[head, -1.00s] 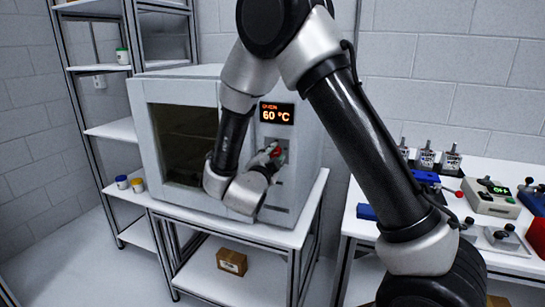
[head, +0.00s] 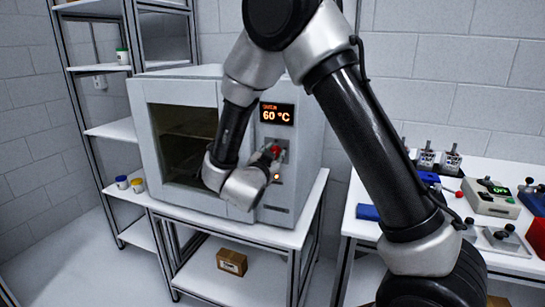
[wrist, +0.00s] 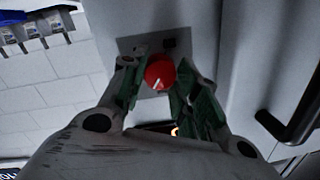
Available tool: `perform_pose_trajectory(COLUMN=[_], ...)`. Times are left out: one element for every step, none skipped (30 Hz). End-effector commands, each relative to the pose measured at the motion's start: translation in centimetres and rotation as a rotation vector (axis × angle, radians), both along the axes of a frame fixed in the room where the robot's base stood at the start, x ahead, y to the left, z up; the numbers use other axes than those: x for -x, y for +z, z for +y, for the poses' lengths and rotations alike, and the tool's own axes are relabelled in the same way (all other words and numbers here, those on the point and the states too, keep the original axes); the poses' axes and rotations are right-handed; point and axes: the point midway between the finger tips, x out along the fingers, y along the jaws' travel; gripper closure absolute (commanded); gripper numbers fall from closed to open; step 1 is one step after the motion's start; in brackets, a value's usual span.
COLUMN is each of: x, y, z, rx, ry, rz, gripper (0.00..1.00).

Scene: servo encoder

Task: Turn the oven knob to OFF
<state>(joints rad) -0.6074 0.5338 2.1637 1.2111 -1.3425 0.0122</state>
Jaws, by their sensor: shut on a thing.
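The oven (head: 290,203) is a pale grey box on a table, with a dark window door on its left. Its display (head: 277,114) reads 60 °C in orange. The red oven knob (head: 276,151) is on the control panel below the display. In the wrist view the round knob (wrist: 160,69) carries a white pointer line, tilted slightly from vertical in that picture. My gripper (wrist: 157,84) has its green-padded fingers on both sides of the knob, shut on it. The knob's sides and any OFF mark are hidden or too small to read.
An orange lamp (head: 277,177) glows below the knob. The dark oven door handle (wrist: 290,125) is close to my gripper in the wrist view. A cardboard box (head: 231,262) is on the shelf below. The right bench (head: 500,258) holds several devices.

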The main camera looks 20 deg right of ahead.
Motion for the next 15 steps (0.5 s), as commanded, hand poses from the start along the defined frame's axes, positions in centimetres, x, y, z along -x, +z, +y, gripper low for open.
perform_pose_trajectory(x=[0.04,0.04,0.04,0.03,0.03,0.03,0.03,0.03,0.03,0.02,0.0,0.0,-0.01,-0.01,-0.01], y=[-0.09,-0.07,-0.06,-0.06,-0.05,-0.03,-0.03,-0.02,-0.02,-0.02,-0.01,0.0,0.0,0.0,-0.01], z=[0.0,0.0,0.0,0.01,0.01,0.01,0.01,0.01,0.02,0.02,0.03,0.04,0.05,0.06,0.05], rx=[0.032,0.056,0.086,0.109,0.131,0.162,0.184,0.205,0.234,0.254,0.274,0.3,0.319,0.335,0.358], ry=[0.0,0.0,0.0,0.0,0.0,0.0,0.0,-0.001,-0.001,-0.001,-0.001,0.0,0.0,0.0,0.001], rz=[0.027,0.043,0.065,0.082,0.098,0.121,0.137,0.153,0.173,0.188,0.202,0.221,0.234,0.247,0.263], gripper=[0.93,0.93,0.93,0.93,0.93,0.93,0.93,0.93,0.93,0.93,0.93,0.93,0.93,0.93,0.93])
